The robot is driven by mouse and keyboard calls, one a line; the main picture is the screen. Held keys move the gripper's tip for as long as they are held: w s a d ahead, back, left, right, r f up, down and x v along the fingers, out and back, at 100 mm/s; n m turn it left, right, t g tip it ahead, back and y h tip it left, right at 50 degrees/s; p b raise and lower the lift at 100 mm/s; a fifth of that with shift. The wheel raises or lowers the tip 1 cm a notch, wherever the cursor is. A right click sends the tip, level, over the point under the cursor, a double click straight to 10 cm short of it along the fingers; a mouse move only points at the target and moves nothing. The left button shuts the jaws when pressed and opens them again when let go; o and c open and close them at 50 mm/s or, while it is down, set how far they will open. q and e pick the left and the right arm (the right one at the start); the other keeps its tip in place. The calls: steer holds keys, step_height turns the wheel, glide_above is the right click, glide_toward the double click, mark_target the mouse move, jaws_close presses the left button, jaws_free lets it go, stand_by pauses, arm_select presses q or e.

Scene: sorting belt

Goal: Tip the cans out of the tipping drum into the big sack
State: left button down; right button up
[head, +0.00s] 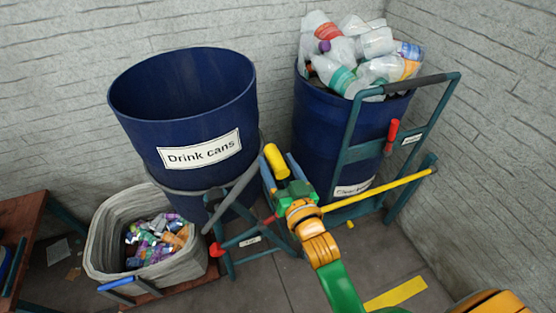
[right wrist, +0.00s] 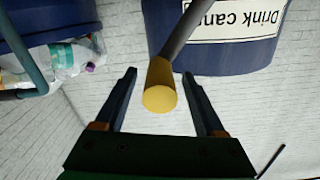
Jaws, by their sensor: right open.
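The dark blue tipping drum (head: 160,130), labelled "Drink cans", stands about upright in its frame, mouth upward. I see no cans in the visible part of its inside; its bottom is hidden. A grey lever ends in a yellow grip (head: 276,160). The big grey sack (head: 107,212) stands open at the drum's lower left, with many crushed cans (head: 158,240) inside. My right gripper (head: 281,171) is open at the yellow grip. In the right wrist view, the yellow grip (right wrist: 160,88) lies between its spread fingers, apart from both. My left gripper is not in view.
A brown table (head: 20,215) is at the left edge. Grey walls stand behind. Some floor is clear in front.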

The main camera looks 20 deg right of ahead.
steer(key=shift+w+r, duration=0.15)
steer(key=shift+w, duration=0.15)
steer(key=shift+w, duration=0.1)
steer(key=shift+c, duration=0.9)
jaws_close()
